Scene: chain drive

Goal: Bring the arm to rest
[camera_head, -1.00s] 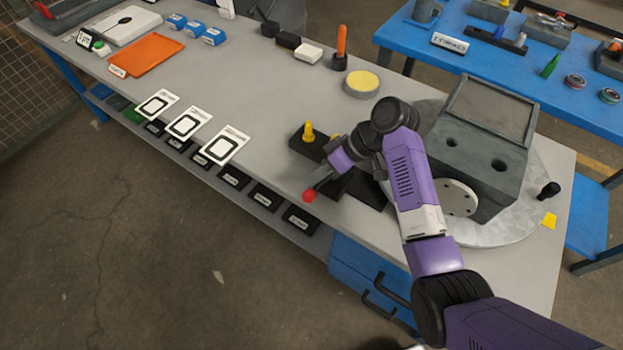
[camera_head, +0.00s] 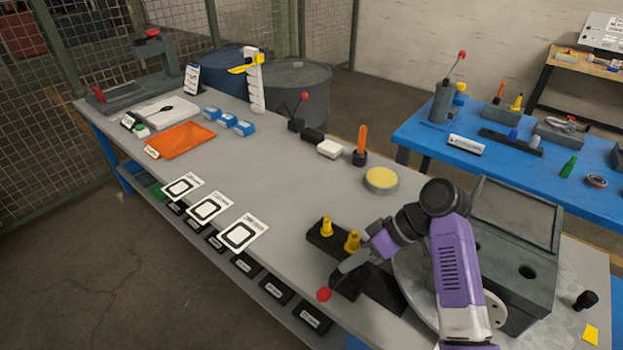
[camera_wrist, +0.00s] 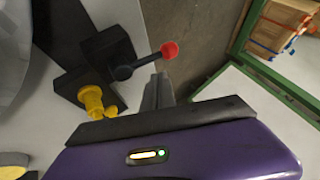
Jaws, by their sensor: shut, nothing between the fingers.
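My arm reaches over the near right part of the grey bench. My gripper (camera_head: 347,266) is shut and empty, near a lever with a red ball knob (camera_head: 323,294). In the wrist view its closed fingers (camera_wrist: 158,92) point toward the picture's top, beside the red knob (camera_wrist: 169,50). I cannot tell whether they touch the lever. A dark block with two yellow pegs (camera_head: 327,226) stands just behind the gripper. One yellow peg (camera_wrist: 91,100) shows clearly in the wrist view.
A large grey housing (camera_head: 515,245) stands close right of my arm. A yellow-topped round pad (camera_head: 381,180) lies behind it. White framed cards (camera_head: 243,232) line the front edge. An orange tray (camera_head: 180,140) lies farther left. The bench's middle is mostly clear.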

